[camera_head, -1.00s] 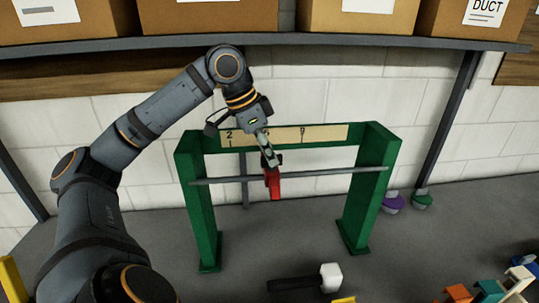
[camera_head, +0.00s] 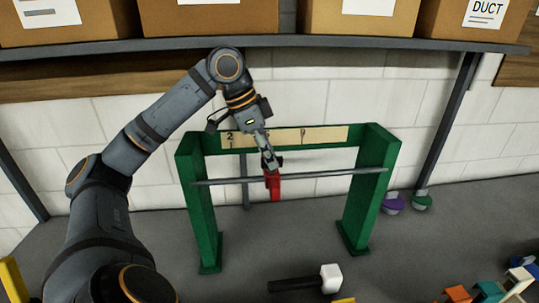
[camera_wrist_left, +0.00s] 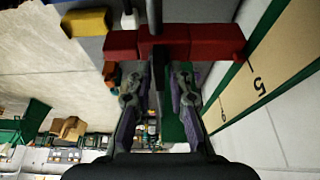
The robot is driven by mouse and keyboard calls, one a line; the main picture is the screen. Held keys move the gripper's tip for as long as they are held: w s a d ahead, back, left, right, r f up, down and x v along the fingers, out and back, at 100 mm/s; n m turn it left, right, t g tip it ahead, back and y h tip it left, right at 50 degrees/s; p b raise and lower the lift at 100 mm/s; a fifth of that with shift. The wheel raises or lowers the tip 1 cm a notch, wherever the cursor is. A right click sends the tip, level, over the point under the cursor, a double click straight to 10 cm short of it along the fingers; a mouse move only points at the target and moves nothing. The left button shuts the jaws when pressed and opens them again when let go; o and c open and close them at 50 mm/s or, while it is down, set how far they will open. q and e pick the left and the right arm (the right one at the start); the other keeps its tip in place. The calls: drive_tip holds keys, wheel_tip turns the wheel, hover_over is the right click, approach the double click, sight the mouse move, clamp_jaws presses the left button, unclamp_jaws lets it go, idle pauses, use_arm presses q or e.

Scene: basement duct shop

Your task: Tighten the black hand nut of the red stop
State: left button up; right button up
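The red stop (camera_head: 273,187) hangs on a thin grey rod (camera_head: 325,174) that crosses a green frame (camera_head: 205,215). In the left wrist view the red stop (camera_wrist_left: 205,42) lies crosswise just beyond the fingers. My left gripper (camera_head: 269,162) points down at the top of the stop. In the left wrist view its two fingers (camera_wrist_left: 158,88) stand apart, with a narrow dark piece (camera_wrist_left: 158,72) between them, perhaps the black hand nut. Gaps seem to show beside this piece. In the head view the gripper partly hides the nut. My right gripper is not in view.
A numbered scale strip (camera_head: 290,138) runs along the frame behind the stop. A hammer with a white head (camera_head: 331,277) lies in front. Purple (camera_head: 393,203) and green (camera_head: 422,201) knobs stand at right. A shelf with boxes (camera_head: 360,12) is above.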

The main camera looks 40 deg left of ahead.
use_arm(q)
drive_tip(key=shift+o, duration=0.8)
